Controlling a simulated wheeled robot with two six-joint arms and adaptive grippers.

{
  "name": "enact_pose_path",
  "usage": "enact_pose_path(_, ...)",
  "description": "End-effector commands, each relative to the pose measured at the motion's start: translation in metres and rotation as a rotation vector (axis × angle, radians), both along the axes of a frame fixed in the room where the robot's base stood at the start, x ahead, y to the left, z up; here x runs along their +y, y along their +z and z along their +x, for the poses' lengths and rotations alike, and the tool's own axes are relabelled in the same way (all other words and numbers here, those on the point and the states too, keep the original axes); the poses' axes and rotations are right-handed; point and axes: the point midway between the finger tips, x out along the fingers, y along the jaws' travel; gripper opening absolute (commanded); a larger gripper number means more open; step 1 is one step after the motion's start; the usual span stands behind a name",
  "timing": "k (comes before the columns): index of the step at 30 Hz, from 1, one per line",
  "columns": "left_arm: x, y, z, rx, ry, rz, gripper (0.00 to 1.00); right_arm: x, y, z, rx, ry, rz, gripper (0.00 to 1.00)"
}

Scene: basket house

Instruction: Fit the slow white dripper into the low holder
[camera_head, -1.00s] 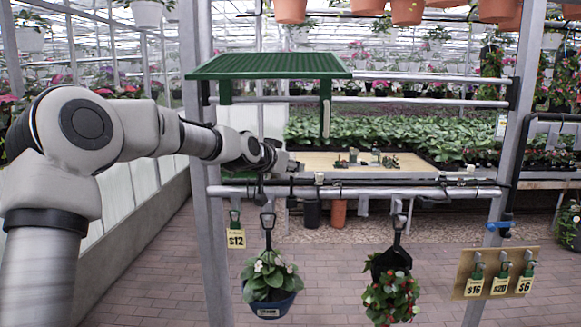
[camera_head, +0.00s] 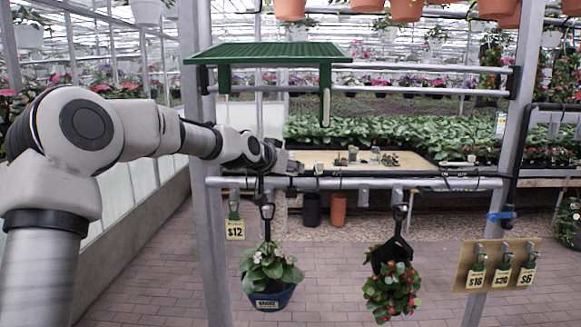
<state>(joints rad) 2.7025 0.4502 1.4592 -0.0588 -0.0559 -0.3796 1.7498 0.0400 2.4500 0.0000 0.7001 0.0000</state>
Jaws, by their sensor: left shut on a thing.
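My left gripper (camera_head: 288,166) is at the end of the arm from the left, just above the near rail (camera_head: 430,184). Its fingers are small and dark here. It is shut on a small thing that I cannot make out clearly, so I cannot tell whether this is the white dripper. A small white piece (camera_head: 319,168) stands at the rail just right of the gripper, apart from it. Another pale piece (camera_head: 471,160) is farther right. I cannot tell which part is the low holder. My right gripper is not in view.
A white-flowered basket (camera_head: 268,300) hangs under the rail below the gripper. A red-flowered one (camera_head: 392,292) hangs to the right. A green canopy (camera_head: 268,50) is above. A tag board (camera_head: 495,266) is at right. A bench (camera_head: 415,162) stands behind.

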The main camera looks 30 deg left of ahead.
Motion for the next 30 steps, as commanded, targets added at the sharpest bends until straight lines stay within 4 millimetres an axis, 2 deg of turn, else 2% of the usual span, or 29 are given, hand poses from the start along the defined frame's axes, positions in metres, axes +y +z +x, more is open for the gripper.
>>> enact_pose_path(7,0.000,-0.002,0.000,0.000,0.000,0.000,0.19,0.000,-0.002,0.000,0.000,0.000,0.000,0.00)
enact_pose_path(24,0.000,-0.029,-0.001,0.000,0.000,-0.001,0.19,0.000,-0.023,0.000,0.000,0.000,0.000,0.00)
enact_pose_path(30,0.000,-0.028,-0.001,0.000,0.000,-0.001,0.19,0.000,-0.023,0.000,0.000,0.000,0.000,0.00)
